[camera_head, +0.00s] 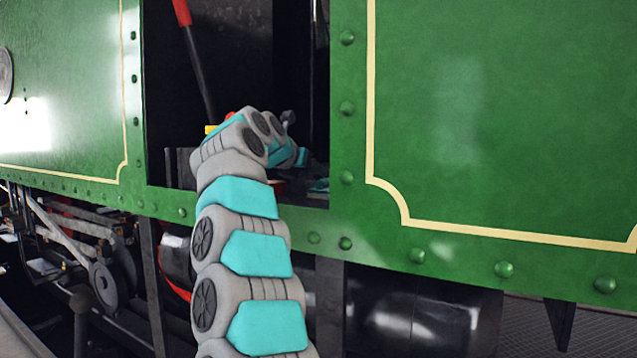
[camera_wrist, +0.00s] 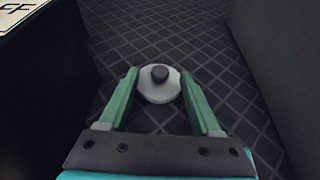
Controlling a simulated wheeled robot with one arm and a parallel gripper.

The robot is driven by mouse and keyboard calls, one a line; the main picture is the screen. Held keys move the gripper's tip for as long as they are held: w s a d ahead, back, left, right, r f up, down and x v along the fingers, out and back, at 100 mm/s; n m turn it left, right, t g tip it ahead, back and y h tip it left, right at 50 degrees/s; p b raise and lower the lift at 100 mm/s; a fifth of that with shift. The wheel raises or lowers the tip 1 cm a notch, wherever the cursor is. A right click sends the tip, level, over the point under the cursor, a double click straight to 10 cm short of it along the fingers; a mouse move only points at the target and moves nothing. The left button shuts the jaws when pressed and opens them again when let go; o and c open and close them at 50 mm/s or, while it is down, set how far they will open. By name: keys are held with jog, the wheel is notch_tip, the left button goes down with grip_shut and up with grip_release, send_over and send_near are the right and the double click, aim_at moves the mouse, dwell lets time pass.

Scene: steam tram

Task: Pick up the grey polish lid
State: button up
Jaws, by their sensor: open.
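The grey polish lid (camera_wrist: 155,92) is a round pale grey disc with a dark knob on top. In the wrist view it lies on the dark, diamond-patterned floor. My gripper (camera_wrist: 160,86) is open, with one green finger on each side of the lid. I cannot tell whether either finger touches it. In the head view my arm reaches through the opening in the green tram side, and the wrist end (camera_head: 290,155) is inside. The lid cannot be made out in the head view.
A dark wall (camera_wrist: 275,50) stands close on the right in the wrist view. A dark block with a pale lettered plate (camera_wrist: 18,12) is on the left. The green side panel (camera_head: 500,110) borders the opening, and a red-handled lever (camera_head: 196,60) stands inside it.

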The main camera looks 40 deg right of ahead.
jog(key=shift+w+d+f, duration=0.25)
jog(key=shift+w+d, duration=0.05)
jog(key=shift+d, duration=0.3)
jog(key=shift+c, duration=0.3)
grip_shut()
